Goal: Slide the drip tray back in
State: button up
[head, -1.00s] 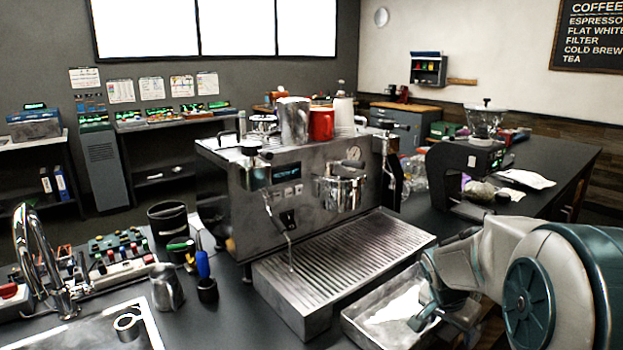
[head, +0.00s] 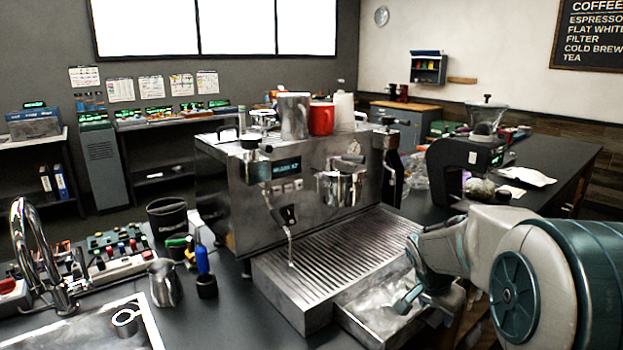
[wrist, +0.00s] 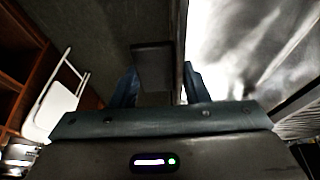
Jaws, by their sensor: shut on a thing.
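The drip tray (head: 372,322) is a shallow metal pan in front of the espresso machine (head: 290,190), close against the lower front of its slatted grate (head: 335,262). My gripper (head: 422,306) is at the tray's right front side, shut on its edge. In the wrist view the bright tray (wrist: 232,45) fills the upper right, and the two blue fingers of my gripper (wrist: 160,88) stand either side of a dark tab (wrist: 153,62) at its edge. The tray's back edge is hidden under the grate housing.
A steel pitcher (head: 164,283) and a blue-handled tool (head: 203,268) stand left of the machine, beside the sink (head: 90,325). A grinder (head: 465,165) stands on the counter at the right, behind my arm. A white stool (wrist: 58,98) shows in the wrist view.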

jog(key=shift+w+a, duration=0.4)
jog(key=shift+w, duration=0.05)
jog(key=shift+w+a+b, duration=0.35)
jog(key=shift+w+a, duration=0.35)
jog(key=shift+w, duration=0.2)
jog(key=shift+w+a+b, duration=0.3)
jog(key=shift+w+a, duration=0.35)
jog(key=shift+w, duration=0.25)
jog(key=shift+w+a, duration=0.7)
jog(key=shift+w, duration=0.2)
jog(key=shift+w+a, duration=0.7)
jog(key=shift+w, duration=0.15)
